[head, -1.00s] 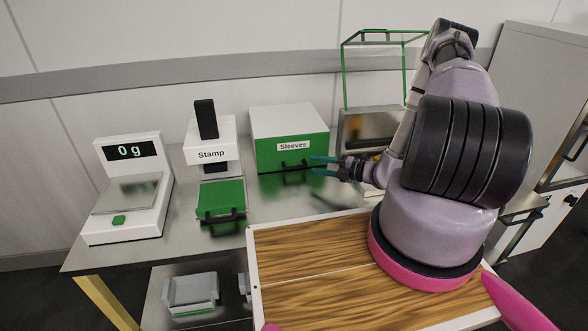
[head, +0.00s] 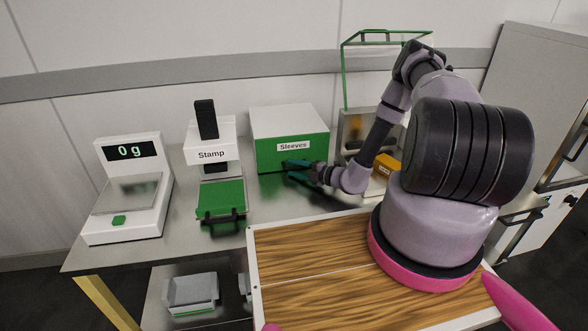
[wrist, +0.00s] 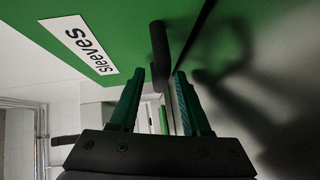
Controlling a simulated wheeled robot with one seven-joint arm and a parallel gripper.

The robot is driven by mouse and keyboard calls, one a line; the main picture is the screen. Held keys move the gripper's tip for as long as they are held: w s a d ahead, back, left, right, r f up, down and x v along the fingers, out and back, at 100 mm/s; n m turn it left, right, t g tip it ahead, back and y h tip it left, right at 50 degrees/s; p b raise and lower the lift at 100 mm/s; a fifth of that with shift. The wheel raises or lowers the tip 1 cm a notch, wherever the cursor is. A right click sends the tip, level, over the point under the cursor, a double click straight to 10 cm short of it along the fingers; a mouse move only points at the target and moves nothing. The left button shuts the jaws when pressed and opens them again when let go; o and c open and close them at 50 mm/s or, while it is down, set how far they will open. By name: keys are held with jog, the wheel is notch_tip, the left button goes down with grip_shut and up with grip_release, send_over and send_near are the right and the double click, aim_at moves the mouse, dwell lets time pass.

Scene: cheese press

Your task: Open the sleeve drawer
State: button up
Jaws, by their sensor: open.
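The sleeve drawer is a white box with a green front (head: 270,156) and a "Sleeves" label, at the back of the steel table. It looks shut. Its black handle (wrist: 160,55) shows in the wrist view, just beyond and between my fingertips. My gripper (head: 294,169) is open at the lower front of the drawer, with its teal fingers pointing at it. In the wrist view the fingers (wrist: 155,98) stand apart on either side of the handle's line, with nothing clearly held. In the head view the gripper hides the handle.
A scale (head: 127,210) reading 0 g and a stamp press (head: 210,150) with a green plate (head: 219,196) stand to the left. An orange box (head: 387,163) and a green frame (head: 345,75) are at the right. A wooden board (head: 300,265) lies in front.

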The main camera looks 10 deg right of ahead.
jog(key=shift+w+a, duration=0.15)
jog(key=shift+c, duration=0.4)
grip_shut()
jog(key=shift+f, duration=0.15)
dwell(0.9)
